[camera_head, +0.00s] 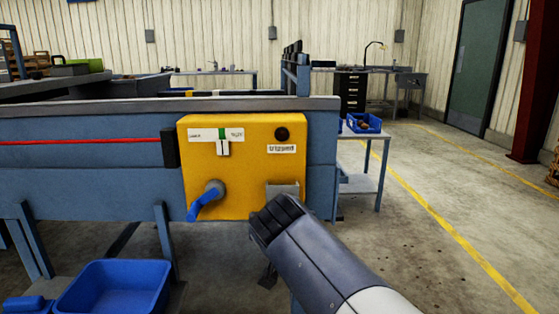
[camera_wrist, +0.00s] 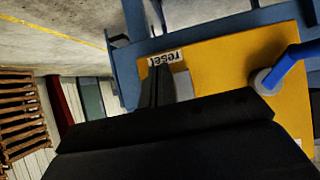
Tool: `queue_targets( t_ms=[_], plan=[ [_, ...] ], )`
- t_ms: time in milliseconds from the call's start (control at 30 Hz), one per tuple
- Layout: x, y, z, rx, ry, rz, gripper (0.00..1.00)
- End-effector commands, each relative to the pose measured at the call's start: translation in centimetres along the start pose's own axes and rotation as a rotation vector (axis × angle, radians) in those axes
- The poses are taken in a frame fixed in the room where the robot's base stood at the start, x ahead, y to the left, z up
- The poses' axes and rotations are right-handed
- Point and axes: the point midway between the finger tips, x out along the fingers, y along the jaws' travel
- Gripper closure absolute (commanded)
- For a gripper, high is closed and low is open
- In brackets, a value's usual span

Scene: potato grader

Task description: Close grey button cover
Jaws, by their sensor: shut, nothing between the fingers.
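The grey button cover (camera_head: 283,188) is at the lower right of the yellow panel (camera_head: 235,165). In the head view my gripper (camera_head: 273,214) is just below it and hides its lower part. In the wrist view the fingers (camera_wrist: 157,82) are together and empty, beside the grey cover (camera_wrist: 183,84) and near the white "reset" label (camera_wrist: 165,58). I cannot tell whether they touch the cover. The button itself is hidden, and I cannot tell how far the cover is swung.
The panel also carries a blue-handled lever (camera_head: 206,199), a slider switch (camera_head: 223,142), a dark round lamp (camera_head: 282,134) and a "tripped" label (camera_head: 281,149). A blue bin (camera_head: 113,284) stands at lower left. Open floor lies at right.

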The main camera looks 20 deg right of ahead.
Motion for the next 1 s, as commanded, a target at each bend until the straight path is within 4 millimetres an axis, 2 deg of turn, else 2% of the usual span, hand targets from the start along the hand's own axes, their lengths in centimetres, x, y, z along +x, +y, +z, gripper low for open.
queue_targets(
  t_ms=[300, 1000],
  plan=[
    [0.81, -0.02, 0.35, 0.000, 0.000, 0.000, 1.00],
    [0.53, -0.02, -0.12, 0.000, 0.001, 0.000, 1.00]
  ],
)
